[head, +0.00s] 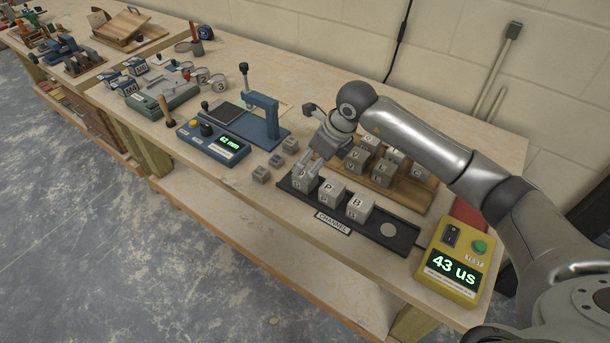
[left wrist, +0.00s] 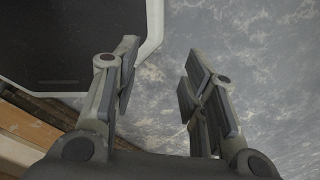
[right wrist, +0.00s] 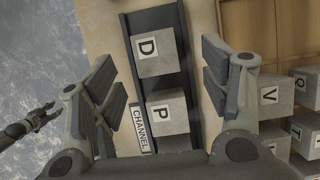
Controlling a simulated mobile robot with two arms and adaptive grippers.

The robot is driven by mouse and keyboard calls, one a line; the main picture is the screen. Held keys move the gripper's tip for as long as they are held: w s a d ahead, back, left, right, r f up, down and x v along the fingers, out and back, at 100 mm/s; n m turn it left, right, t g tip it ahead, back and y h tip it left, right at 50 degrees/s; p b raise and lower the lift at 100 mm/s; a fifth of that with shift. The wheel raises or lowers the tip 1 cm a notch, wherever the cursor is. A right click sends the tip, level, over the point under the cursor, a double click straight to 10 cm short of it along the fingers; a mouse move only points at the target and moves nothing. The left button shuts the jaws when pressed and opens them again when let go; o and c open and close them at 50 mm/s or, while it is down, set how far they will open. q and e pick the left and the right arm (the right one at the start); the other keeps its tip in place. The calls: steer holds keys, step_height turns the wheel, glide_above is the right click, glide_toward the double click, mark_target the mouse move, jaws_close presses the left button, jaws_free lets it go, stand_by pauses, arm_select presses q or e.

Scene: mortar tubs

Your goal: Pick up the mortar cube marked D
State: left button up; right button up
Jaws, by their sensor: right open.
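The grey mortar cube marked D (right wrist: 158,52) stands at one end of the black channel tray (head: 400,238). In the head view the cube at the tray's left end (head: 303,181) is partly covered by my right gripper (head: 312,163). In the right wrist view my right gripper (right wrist: 160,62) is open, with its fingers on either side of the D cube's column and nothing visibly held. The P cube (right wrist: 168,112) is beside D, nearer the palm. Whether the fingers touch D cannot be told. My left gripper (left wrist: 163,52) is open and empty above the floor.
A wooden rack (head: 408,198) of lettered cubes stands close behind. Several small cubes (head: 261,174) lie left. A yellow tester (head: 455,262) reads 43 us at right.

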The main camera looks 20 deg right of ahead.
mark_target(305, 172)
steer(key=shift+w+a+f, duration=0.15)
steer(key=shift+w+f, duration=0.1)
steer(key=shift+f, duration=0.1)
steer(key=x, duration=0.1)
steer(key=p+x, duration=0.2)
steer(key=x, duration=0.1)
steer(key=shift+s+a+f, duration=0.1)
steer(key=shift+s+a, duration=0.1)
steer(key=shift+s, duration=0.05)
steer(key=shift+w+a+f, duration=0.1)
steer(key=shift+f, duration=0.25)
steer(key=shift+w+f, duration=0.15)
steer(key=shift+c, duration=2)
steer(key=c, duration=1)
arm_select(q)
steer(key=w+r, duration=0.2)
steer(key=shift+w+d+r, duration=0.1)
steer(key=shift+w+r, duration=0.05)
steer(key=shift+w, duration=0.25)
